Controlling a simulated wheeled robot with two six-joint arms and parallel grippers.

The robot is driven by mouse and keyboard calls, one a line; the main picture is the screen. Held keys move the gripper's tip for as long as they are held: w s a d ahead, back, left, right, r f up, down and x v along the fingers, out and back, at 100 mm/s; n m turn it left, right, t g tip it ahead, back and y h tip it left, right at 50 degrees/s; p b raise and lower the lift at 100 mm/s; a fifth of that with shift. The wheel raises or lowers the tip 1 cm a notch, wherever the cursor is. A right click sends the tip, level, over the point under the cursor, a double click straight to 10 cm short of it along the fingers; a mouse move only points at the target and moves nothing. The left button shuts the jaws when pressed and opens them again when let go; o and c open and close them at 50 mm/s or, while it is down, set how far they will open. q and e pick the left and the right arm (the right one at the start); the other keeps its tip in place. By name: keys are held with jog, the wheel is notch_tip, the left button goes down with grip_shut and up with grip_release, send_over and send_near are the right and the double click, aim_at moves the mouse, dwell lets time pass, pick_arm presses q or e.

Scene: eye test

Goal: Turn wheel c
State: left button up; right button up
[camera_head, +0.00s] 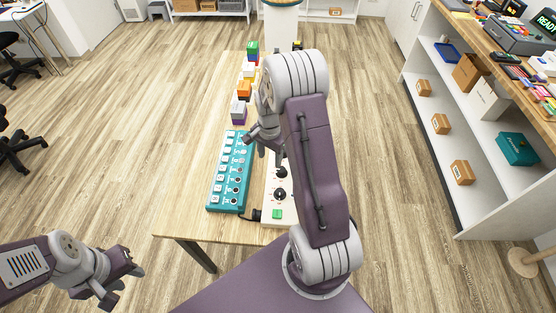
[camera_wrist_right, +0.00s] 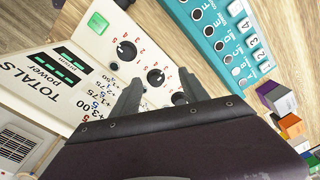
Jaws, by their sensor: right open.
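A white panel marked TOTALS (camera_wrist_right: 85,105) carries several black wheels in a row, each ringed by small numbers. One wheel (camera_wrist_right: 126,50) is clear of my fingers, another wheel (camera_wrist_right: 155,77) lies between my fingertips in the picture, and a third (camera_wrist_right: 178,98) is partly covered by a finger. I cannot read which wheel is c. In the head view a wheel (camera_head: 280,195) shows near a green button (camera_head: 277,214); my right arm hides much of the panel. My right gripper (camera_head: 263,152) is open and empty over the panel. My left gripper (camera_head: 125,286) is open and empty, off the table.
A teal box (camera_head: 228,172) with several labelled keys and round sockets lies left of the panel. Coloured blocks (camera_head: 244,88) line the table (camera_head: 185,205) beyond it. A black cable (camera_head: 250,215) runs at the panel's near end. The table's left side is clear.

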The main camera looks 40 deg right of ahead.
aim_at(282, 169)
jog(key=d+m, duration=0.1)
jog(key=d+f+m+p, duration=0.1)
jog(key=d, duration=0.1)
jog(key=d+f, duration=0.1)
jog(key=d, duration=0.1)
jog(key=shift+f+m+p, duration=0.1)
jog(key=shift+m+p, duration=0.2)
jog(key=shift+m, duration=0.1)
notch_tip(282, 169, down, 8)
jog(key=shift+d+r+p, duration=0.1)
jog(key=shift+r+p, duration=0.1)
jog(key=shift+p, duration=0.45)
jog(key=shift+f, duration=0.45)
pick_arm(q)
notch_tip(282, 169, up, 4)
pick_arm(e)
grip_shut()
